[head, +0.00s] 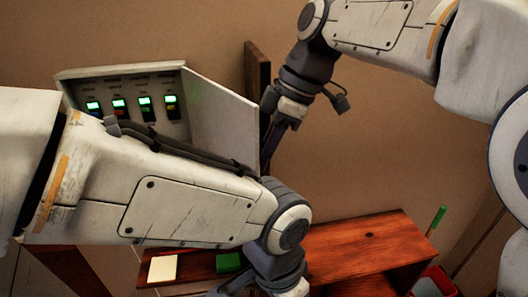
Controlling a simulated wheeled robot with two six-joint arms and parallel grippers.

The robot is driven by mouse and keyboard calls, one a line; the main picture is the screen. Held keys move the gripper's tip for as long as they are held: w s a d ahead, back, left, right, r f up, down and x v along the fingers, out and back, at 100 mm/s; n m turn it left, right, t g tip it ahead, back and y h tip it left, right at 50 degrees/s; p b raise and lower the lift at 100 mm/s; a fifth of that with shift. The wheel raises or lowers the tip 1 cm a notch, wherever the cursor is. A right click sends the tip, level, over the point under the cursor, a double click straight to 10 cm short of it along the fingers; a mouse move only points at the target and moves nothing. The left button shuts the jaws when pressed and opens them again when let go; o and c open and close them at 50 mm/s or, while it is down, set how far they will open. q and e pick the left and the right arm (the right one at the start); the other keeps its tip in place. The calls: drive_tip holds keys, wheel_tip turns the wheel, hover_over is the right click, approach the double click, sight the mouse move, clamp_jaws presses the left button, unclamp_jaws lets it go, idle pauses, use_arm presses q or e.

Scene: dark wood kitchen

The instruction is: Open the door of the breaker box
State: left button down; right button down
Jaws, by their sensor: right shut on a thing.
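The breaker box (92,76) is a light metal box on the wall at the upper left. Its door (226,118) stands swung out to the right, and several switches with lit green displays show inside. My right gripper (270,158) reaches down at the door's outer edge and is shut on the door; the exact contact is partly hidden. My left arm crosses in front of the lower part of the box and door. My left gripper (275,278) is low in the picture, away from the box, and its fingers are not clearly seen.
A reddish wooden shelf unit (375,240) stands below. A cream block (162,268) and a green block (228,261) lie on its left part. A green stick (437,220) and a red bin (436,281) are at the right. A dark wooden post (256,75) is behind the door.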

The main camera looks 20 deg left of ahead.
use_arm(q)
drive_tip(key=shift+d+r, duration=0.3)
drive_tip(key=shift+d, duration=0.1)
use_arm(e)
drive_tip(key=shift+w+d+r, duration=0.1)
drive_tip(key=shift+w+d, duration=0.2)
drive_tip(key=shift+w, duration=0.55)
drive_tip(key=c, duration=0.9)
unclamp_jaws()
use_arm(q)
drive_tip(key=shift+a, duration=0.1)
drive_tip(key=shift+r, duration=0.1)
use_arm(e)
drive_tip(key=v, duration=1)
drive_tip(key=shift+d+r, duration=0.1)
drive_tip(key=shift+d, duration=0.05)
